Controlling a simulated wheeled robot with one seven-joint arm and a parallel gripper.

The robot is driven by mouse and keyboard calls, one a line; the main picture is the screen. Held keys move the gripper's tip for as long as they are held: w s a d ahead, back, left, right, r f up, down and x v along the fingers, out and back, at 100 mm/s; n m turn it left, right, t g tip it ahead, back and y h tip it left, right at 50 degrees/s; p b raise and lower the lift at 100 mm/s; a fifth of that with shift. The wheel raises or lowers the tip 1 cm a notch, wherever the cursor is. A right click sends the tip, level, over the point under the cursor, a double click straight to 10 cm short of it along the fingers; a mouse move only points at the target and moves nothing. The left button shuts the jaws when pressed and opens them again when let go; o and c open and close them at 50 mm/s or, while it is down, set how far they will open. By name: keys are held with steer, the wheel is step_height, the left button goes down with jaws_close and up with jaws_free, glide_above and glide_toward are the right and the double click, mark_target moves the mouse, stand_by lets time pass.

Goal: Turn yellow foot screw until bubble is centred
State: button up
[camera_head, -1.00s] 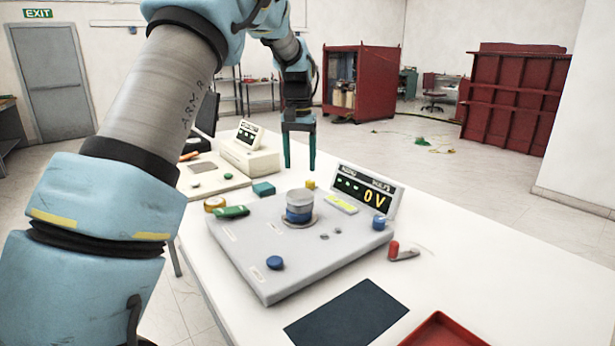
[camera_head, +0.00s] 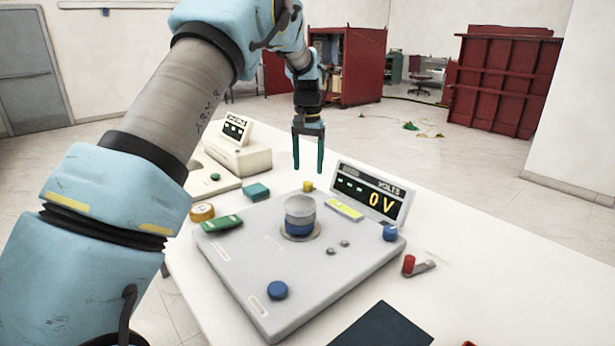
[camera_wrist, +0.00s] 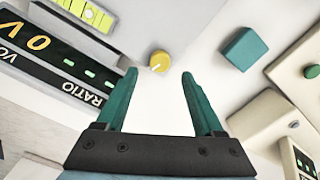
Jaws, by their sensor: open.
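The yellow foot screw (camera_head: 308,186) is a small knob at the back corner of the grey plate (camera_head: 240,275). In the wrist view the yellow foot screw (camera_wrist: 159,62) has a pale mark and lies beyond the fingertips, roughly between them. My gripper (camera_head: 308,168) is open and empty above the back of the plate; its teal fingers (camera_wrist: 158,75) are apart and do not touch the screw. The yellow-green level vial (camera_head: 345,209) lies beside the display; it is partly cut off in the wrist view (camera_wrist: 85,12). Its bubble is too small to tell.
The voltmeter display (camera_head: 370,195) reads 0 V, close to my gripper. A teal block (camera_head: 256,192) and a beige instrument (camera_head: 238,150) stand left of the screw.

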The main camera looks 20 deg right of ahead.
mark_target(308, 182)
steer(key=shift+f+p, duration=0.65)
steer(key=shift+f, duration=2.05)
steer(key=shift+c, duration=0.4)
jaws_close()
